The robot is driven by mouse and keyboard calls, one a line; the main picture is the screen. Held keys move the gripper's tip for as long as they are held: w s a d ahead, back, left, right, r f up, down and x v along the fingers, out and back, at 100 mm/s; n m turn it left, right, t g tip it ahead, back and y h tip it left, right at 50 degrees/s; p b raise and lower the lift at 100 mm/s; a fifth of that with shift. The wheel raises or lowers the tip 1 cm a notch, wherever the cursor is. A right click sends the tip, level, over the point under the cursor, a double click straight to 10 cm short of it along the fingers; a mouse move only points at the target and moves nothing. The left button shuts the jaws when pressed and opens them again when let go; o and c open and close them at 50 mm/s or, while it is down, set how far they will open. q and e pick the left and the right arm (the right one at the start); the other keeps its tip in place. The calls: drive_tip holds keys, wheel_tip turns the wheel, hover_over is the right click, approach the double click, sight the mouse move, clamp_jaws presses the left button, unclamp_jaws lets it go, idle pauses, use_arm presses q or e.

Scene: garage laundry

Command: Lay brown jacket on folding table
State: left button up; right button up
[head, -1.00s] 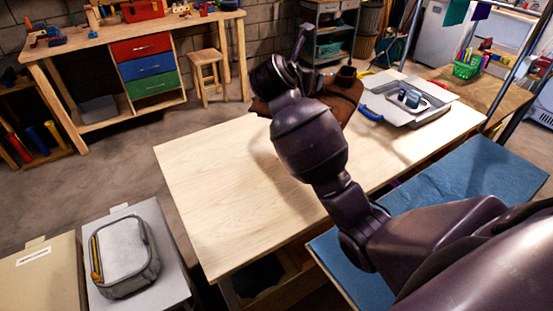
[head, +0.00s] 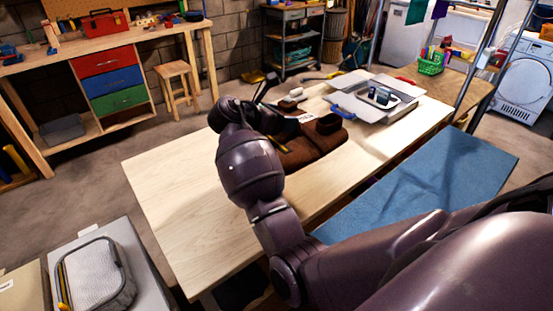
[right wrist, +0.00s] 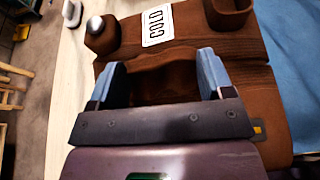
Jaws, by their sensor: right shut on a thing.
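The brown jacket (head: 310,148), folded into a compact bundle, is over the right half of the pale wooden table (head: 190,225), close to its near edge. I cannot tell whether all of it rests on the top. It also fills much of the right wrist view (right wrist: 258,95), with a white "COLD" label on it. My right gripper (right wrist: 160,78) has its two blue fingers set apart with brown cloth between them, shut on the jacket. In the head view my right arm partly hides the jacket's left side. My left gripper is not in view.
A grey open case (head: 385,107) with a blue handle lies at the table's far right end. A small brush-like item (head: 291,100) is at the far edge. A blue-topped surface (head: 430,190) stands along the near side. The table's left half is clear.

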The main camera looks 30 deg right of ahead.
wheel_tip(320, 180, down, 13)
drive_tip(key=b, duration=0.2)
drive_tip(key=shift+b, duration=0.3)
drive_tip(key=shift+f, duration=0.2)
drive_tip(key=shift+r, duration=0.1)
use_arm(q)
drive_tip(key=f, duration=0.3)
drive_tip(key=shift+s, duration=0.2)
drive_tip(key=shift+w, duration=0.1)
use_arm(e)
drive_tip(key=o, duration=1.5)
drive_tip(key=shift+f, duration=0.25)
drive_tip(key=shift+o, duration=1.3)
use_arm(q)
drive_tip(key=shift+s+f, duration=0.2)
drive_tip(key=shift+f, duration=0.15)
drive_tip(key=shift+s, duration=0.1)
